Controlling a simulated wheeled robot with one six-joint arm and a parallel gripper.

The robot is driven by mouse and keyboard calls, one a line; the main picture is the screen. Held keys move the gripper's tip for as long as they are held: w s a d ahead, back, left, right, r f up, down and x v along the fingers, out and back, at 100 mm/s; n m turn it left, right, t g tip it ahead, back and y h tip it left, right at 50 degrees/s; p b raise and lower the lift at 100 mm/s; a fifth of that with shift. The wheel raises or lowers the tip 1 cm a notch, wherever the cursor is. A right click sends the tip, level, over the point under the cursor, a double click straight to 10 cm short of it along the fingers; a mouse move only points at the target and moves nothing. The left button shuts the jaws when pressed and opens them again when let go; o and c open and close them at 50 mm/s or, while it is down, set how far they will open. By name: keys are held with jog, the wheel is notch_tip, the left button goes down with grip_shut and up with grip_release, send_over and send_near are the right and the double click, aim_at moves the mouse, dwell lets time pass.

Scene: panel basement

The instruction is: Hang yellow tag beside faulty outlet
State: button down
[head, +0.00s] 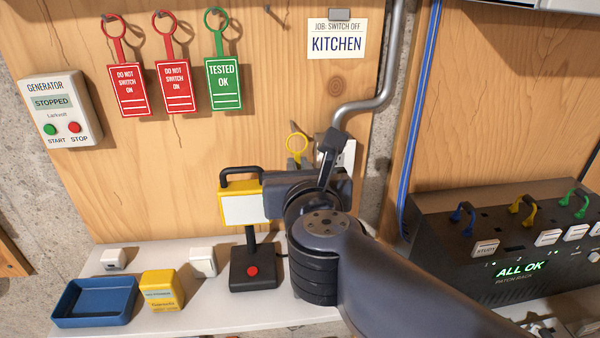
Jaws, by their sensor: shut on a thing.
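A yellow ring (297,143), apparently the top loop of the yellow tag, shows at the far end of my gripper (312,160). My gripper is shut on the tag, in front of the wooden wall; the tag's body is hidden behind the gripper. A white outlet (348,155) on the wall lies just right of the ring, partly covered by my gripper. I cannot tell whether the ring touches a hook, or see any fault mark on the outlet.
Two red tags (128,88) and a green tag (223,83) hang above left. A bare nail (274,14) is at the top. A yellow lamp (240,207) stands close left of my gripper. A conduit (383,75) runs right of it. A blue tray (95,302) lies on the shelf.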

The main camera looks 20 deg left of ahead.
jog(key=shift+x, duration=1.75)
jog(key=shift+w+a+f+b, duration=0.15)
jog(key=shift+w+a+b, duration=0.15)
jog(key=shift+w+b, duration=0.25)
jog(key=c, duration=1.5)
grip_release()
jog(key=shift+s, duration=0.1)
jog(key=v, duration=1)
jog(key=shift+s+d, duration=0.2)
jog(key=shift+s, duration=0.05)
jog(key=shift+w, duration=0.1)
